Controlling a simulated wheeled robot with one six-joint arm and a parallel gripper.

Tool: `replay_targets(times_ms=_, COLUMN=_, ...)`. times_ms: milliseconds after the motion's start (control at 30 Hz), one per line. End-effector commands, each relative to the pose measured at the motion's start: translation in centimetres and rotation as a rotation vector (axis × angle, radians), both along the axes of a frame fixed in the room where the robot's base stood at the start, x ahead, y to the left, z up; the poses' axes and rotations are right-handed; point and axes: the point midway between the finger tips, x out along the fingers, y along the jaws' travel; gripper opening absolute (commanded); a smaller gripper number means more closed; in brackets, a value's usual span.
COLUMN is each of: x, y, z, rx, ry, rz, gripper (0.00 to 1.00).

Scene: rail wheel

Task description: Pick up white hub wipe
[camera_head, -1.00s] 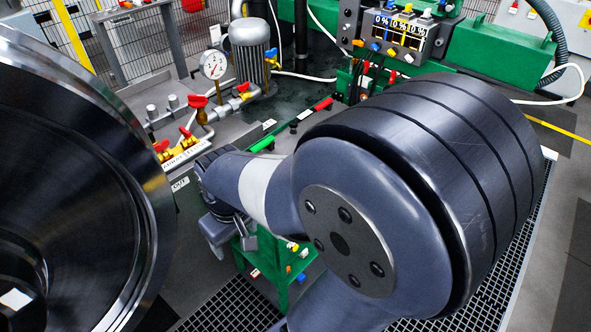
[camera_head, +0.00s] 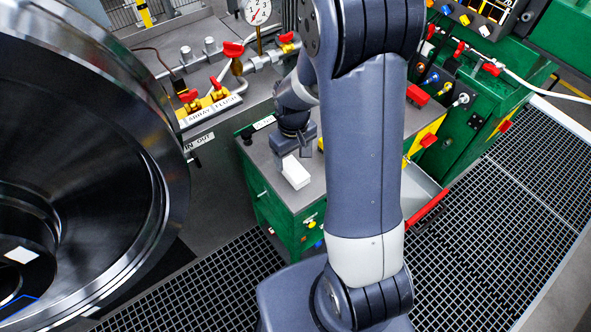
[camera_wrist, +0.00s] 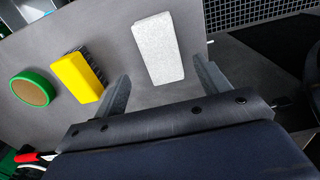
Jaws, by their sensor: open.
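The white hub wipe is a pale block (camera_head: 296,172) lying on the grey top of a green cabinet. In the wrist view the wipe (camera_wrist: 158,45) lies flat, just beyond my fingers. My gripper (camera_head: 297,150) is beside the wipe, at its far side in the head view. In the wrist view my gripper (camera_wrist: 161,68) is open and empty, with one finger to each side of the wipe's near end. I cannot tell the fingers' height above the top.
A yellow block with a dark side (camera_wrist: 78,77) and a green-rimmed round item (camera_wrist: 33,88) lie left of the wipe. The large steel wheel (camera_head: 150,190) stands at the left, and valve pipes (camera_head: 225,75) are behind. Floor grating (camera_head: 480,230) lies at the right.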

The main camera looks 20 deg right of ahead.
Motion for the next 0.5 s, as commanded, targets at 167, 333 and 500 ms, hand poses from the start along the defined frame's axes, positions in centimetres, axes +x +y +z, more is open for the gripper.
replay_targets(times_ms=167, x=-0.1, y=0.1, z=-1.1, rx=0.0, ry=0.003, rz=0.0, gripper=0.71)
replay_targets(times_ms=333, x=-0.2, y=0.3, z=-3.2, rx=0.0, ry=0.003, rz=0.0, gripper=0.71)
replay_targets(times_ms=500, x=-0.2, y=0.2, z=-4.9, rx=0.0, ry=0.001, rz=0.0, gripper=0.71)
